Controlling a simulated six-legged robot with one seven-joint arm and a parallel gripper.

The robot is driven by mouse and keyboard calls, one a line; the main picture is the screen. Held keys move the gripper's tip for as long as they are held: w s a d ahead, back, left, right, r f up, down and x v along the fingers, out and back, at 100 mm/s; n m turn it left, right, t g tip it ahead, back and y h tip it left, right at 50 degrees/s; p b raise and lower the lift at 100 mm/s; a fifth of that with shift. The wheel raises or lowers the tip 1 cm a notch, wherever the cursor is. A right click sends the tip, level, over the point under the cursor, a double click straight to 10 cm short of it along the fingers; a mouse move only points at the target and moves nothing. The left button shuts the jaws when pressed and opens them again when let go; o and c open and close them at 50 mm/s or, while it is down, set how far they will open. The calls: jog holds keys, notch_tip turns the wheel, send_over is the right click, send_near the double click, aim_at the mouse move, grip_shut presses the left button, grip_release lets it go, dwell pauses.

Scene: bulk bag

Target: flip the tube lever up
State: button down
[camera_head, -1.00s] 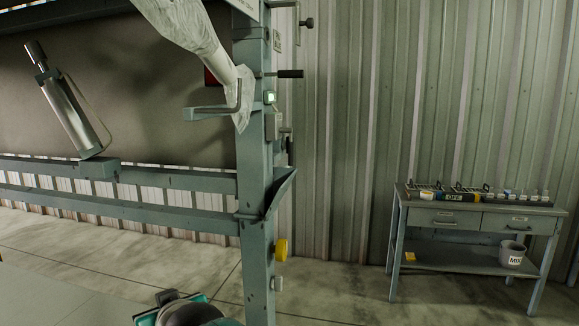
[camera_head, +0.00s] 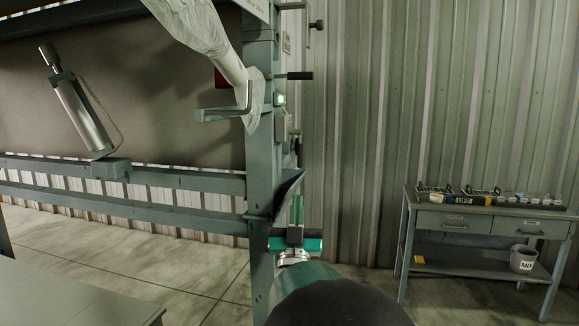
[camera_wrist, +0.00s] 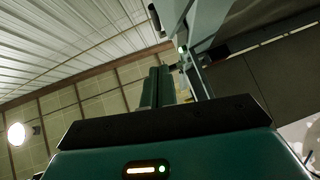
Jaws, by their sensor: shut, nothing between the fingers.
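A lever with a black handle (camera_head: 300,76) sticks out level to the right from the upper part of the grey-green post (camera_head: 259,170). I cannot tell for sure that this is the tube lever. The pale, wrinkled tube (camera_head: 205,35) hangs left of the post, its lower end by a bent metal bracket (camera_head: 222,114). My gripper (camera_head: 297,202) points up just right of the post, well below the black handle, with its fingers together and empty. In the wrist view the shut fingers (camera_wrist: 157,78) point up toward a dark rounded handle end (camera_wrist: 155,17).
A green-lit switch box (camera_head: 280,100) and a grey box sit on the post, above my gripper. An angled plate (camera_head: 287,190) juts out beside my fingers. A black knob (camera_head: 317,25) is higher up. A workbench (camera_head: 480,213) stands at right; floor between is clear.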

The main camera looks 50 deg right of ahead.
aim_at(300, 152)
jog(key=x, duration=0.4)
jog(key=d+f+x, duration=0.1)
jog(key=x, duration=0.3)
jog(key=w+x, duration=0.1)
jog(key=x, duration=0.3)
jog(key=shift+w+d+f, duration=0.2)
jog(key=shift+w+d, duration=0.05)
jog(key=shift+d, duration=0.15)
jog(key=shift+w+d, duration=0.1)
jog(key=shift+d, duration=0.05)
jog(key=shift+f+t, duration=0.1)
jog(key=shift+t, duration=0.2)
